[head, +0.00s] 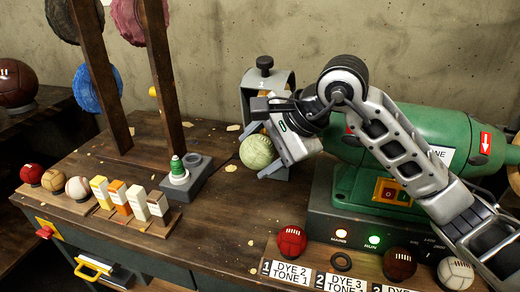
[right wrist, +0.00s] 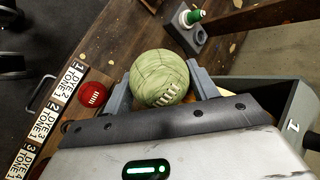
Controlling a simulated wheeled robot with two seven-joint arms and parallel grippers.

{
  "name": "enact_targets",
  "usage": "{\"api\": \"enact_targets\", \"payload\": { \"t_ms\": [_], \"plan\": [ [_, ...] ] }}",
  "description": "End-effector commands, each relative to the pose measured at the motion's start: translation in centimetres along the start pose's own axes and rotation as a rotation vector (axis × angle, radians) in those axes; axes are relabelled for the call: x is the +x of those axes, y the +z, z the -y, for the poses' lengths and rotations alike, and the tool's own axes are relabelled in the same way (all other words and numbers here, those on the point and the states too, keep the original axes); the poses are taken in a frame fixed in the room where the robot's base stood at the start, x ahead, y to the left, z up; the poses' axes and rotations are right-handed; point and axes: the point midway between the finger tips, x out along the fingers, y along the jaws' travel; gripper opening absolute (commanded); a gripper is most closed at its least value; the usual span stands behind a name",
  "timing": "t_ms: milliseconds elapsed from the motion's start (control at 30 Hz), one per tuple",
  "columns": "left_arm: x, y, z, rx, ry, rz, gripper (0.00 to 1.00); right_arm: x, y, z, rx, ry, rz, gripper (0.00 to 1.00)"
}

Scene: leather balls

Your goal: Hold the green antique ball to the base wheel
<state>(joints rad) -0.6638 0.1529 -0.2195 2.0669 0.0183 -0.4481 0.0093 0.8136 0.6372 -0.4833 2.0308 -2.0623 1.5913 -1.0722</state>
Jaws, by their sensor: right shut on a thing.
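The green ball (head: 257,151), pale with panel seams and white lacing, is held between the fingers of my right gripper (head: 266,152). In the right wrist view the ball (right wrist: 158,72) sits between both grey fingers of the gripper (right wrist: 162,82). The gripper is at the left end of the green machine (head: 400,135), in front of a grey wheel housing (head: 284,78) with a black knob. In the right wrist view the housing (right wrist: 293,122) bears a "1". The base wheel is mostly hidden by my gripper, and I cannot tell whether the ball touches it. My left gripper is out of view.
Small balls and colour blocks (head: 122,205) line the bench's left front. A labelled rack (head: 330,275) with red, brown and white balls is at front right. Wooden posts (head: 95,70) stand behind left.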

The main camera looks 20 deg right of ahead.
Motion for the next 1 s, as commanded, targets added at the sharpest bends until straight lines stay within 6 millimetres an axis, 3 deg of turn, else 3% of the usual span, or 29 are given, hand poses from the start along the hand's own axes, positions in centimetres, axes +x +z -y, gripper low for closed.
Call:
{"api": "enact_targets", "payload": {
  "t_ms": [633,1000],
  "plan": [
    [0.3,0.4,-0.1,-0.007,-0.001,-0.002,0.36,-0.1,0.1,0.0,0.0,-0.005,-0.004,0.42],
    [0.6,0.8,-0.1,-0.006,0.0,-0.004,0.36,-0.5,3.7,-2.4,-0.003,-0.003,-0.001,0.42]
  ]
}}
